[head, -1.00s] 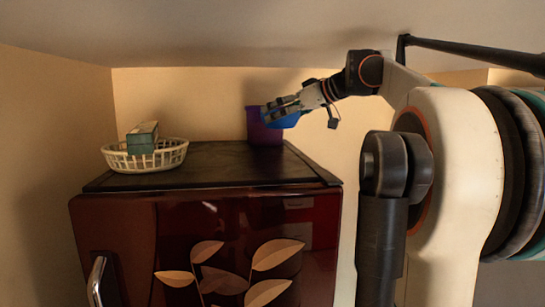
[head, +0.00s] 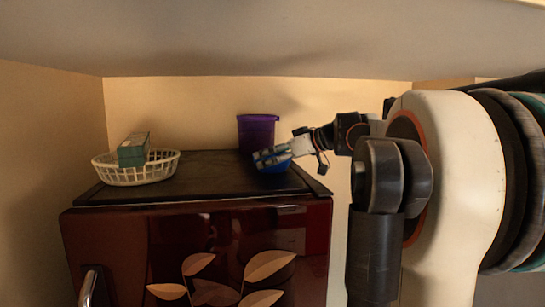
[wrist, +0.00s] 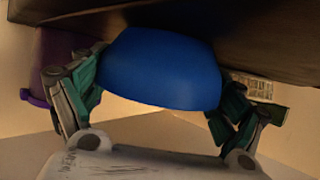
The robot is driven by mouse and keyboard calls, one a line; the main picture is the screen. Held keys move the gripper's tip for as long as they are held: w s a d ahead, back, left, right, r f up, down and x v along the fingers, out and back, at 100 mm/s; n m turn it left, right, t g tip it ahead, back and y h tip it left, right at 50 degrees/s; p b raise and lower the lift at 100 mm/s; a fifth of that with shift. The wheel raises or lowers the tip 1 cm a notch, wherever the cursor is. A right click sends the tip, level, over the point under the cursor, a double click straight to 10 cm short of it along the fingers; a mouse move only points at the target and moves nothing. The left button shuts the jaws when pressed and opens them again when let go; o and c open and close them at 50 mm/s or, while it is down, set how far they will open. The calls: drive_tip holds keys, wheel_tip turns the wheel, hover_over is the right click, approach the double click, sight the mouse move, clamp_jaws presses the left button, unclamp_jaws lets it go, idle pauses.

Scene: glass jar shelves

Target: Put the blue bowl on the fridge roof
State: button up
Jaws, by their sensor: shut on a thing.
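The blue bowl (wrist: 160,68) fills the middle of the wrist view, between the two fingers of my gripper (wrist: 150,100). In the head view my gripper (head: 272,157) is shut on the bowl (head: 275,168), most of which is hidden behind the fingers. The bowl is at the right part of the dark fridge roof (head: 215,178), low over it or touching it; I cannot tell which. The fridge (head: 130,250) is dark red with a leaf pattern.
A purple bin (head: 257,132) stands at the back of the roof, just behind my gripper. A white basket (head: 135,175) with a green box (head: 133,150) is at the left. The middle of the roof is clear. The ceiling (head: 250,40) is above.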

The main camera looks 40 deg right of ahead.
drive_tip(key=shift+f, duration=0.15)
drive_tip(key=o, duration=0.8)
drive_tip(key=b+v, duration=0.2)
drive_tip(key=v, duration=1)
